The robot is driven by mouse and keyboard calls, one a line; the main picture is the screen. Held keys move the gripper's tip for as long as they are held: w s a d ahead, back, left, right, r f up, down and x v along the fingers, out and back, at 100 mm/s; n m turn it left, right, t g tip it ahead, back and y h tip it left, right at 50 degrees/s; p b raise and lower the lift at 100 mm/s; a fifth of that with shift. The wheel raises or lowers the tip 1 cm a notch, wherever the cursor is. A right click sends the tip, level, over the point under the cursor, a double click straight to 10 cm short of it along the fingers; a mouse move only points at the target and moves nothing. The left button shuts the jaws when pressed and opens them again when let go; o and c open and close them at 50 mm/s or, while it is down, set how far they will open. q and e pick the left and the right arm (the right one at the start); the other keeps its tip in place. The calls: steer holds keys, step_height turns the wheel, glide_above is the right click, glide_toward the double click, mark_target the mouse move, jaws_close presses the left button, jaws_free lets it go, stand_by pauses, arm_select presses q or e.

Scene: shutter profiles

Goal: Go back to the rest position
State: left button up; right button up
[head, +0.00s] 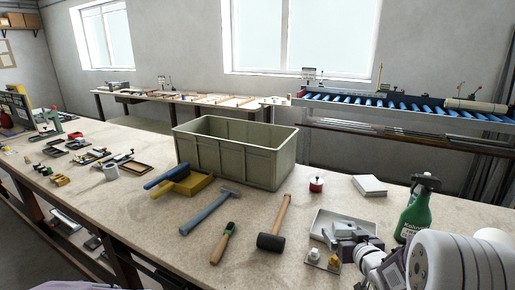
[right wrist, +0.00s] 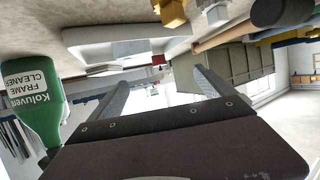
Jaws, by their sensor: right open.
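My right arm comes in from the lower right of the head view. Its gripper (head: 352,241) is over the right part of the workbench (head: 270,262), by a white tray (head: 322,222). In the right wrist view the two fingers of the gripper (right wrist: 163,92) stand wide apart with nothing between them. The white tray also shows in that view (right wrist: 85,40), past the fingers. My left gripper is in neither view.
A green spray bottle (head: 413,215) stands close beside my right arm. A mallet (head: 272,238), a hammer (head: 205,213) and a green-handled tool (head: 224,243) lie left of the gripper. A large grey-green crate (head: 240,155) stands behind them. Small parts lie farther left.

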steer(key=a+r+n+g+y+p, duration=0.1)
steer(key=a+r+n+y+p, duration=0.1)
steer(key=a+r+p, duration=0.6)
arm_select(q)
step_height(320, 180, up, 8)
steer(key=b, duration=0.1)
arm_select(e)
steer(key=s+a+f+g, duration=0.2)
steer(key=s+f+g, duration=0.2)
steer(key=s, duration=0.3)
steer(key=s+a+f+m+g, duration=0.1)
steer(key=s+a+f+g, duration=0.1)
steer(key=s, duration=0.6)
steer(key=s+a+f+g, duration=0.2)
steer(key=s+f+g, duration=0.3)
steer(key=s, duration=0.3)
steer(key=shift+f+g+h, duration=0.3)
steer(key=shift+f+h, duration=0.1)
steer(key=shift+f, duration=0.4)
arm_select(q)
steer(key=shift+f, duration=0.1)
